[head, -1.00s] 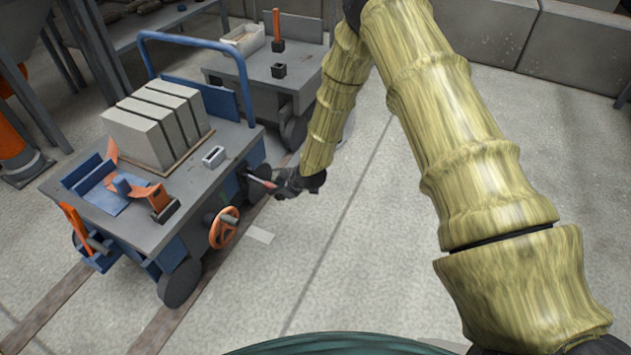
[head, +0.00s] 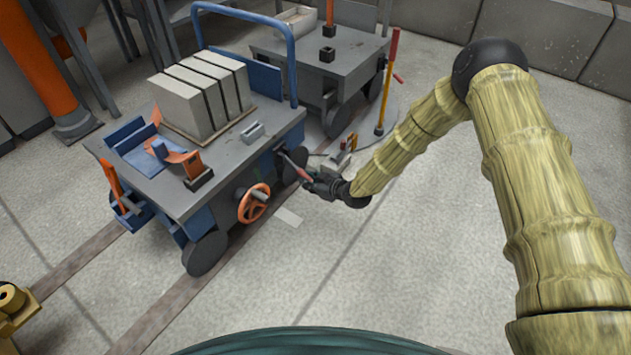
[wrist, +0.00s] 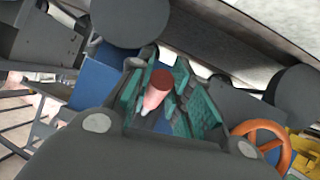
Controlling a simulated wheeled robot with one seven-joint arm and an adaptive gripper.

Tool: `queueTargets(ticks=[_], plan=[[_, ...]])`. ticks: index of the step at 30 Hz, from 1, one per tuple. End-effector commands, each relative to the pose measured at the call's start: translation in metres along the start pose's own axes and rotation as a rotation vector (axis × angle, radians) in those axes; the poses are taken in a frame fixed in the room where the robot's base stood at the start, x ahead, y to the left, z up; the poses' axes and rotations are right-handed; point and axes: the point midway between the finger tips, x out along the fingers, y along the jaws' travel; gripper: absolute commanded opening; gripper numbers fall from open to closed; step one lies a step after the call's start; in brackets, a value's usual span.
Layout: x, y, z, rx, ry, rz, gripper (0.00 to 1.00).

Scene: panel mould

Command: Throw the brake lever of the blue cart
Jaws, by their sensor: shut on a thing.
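The blue cart (head: 225,165) stands on rails left of centre in the head view, with a grey top and a blue push bar. A lever with a red grip (head: 298,168) sticks out from its right side, beside the far wheel, and slopes down toward my gripper. My gripper (head: 310,181) is shut on this lever's grip. In the wrist view the red grip (wrist: 157,90) lies between the green finger pads. The fingers hide part of the lever. An orange handwheel (head: 254,203) sits on the same side, nearer me; it also shows in the wrist view (wrist: 265,143).
Grey blocks (head: 203,90) lie on the cart's top. A second grey cart (head: 325,60) stands behind, with a red and yellow upright lever (head: 387,85) on the floor beside it. Floor right of the blue cart is mostly clear.

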Motion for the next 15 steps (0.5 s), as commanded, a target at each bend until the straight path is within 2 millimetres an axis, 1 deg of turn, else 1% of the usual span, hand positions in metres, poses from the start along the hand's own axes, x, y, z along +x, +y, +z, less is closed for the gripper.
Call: queueTargets(ticks=[7,8,10,11,15], plan=[[0.0009,0.0012,-0.0012,0.000,0.003,0.002,0.00],[0.0009,0.0012,-0.0012,0.000,0.003,0.002,0.26],[0.0005,0.0012,-0.0009,0.000,0.002,0.002,0.38],[0.0003,0.0013,-0.0007,0.000,0.002,0.002,0.42],[-0.0008,0.0019,0.0002,0.001,0.001,0.003,0.42]])
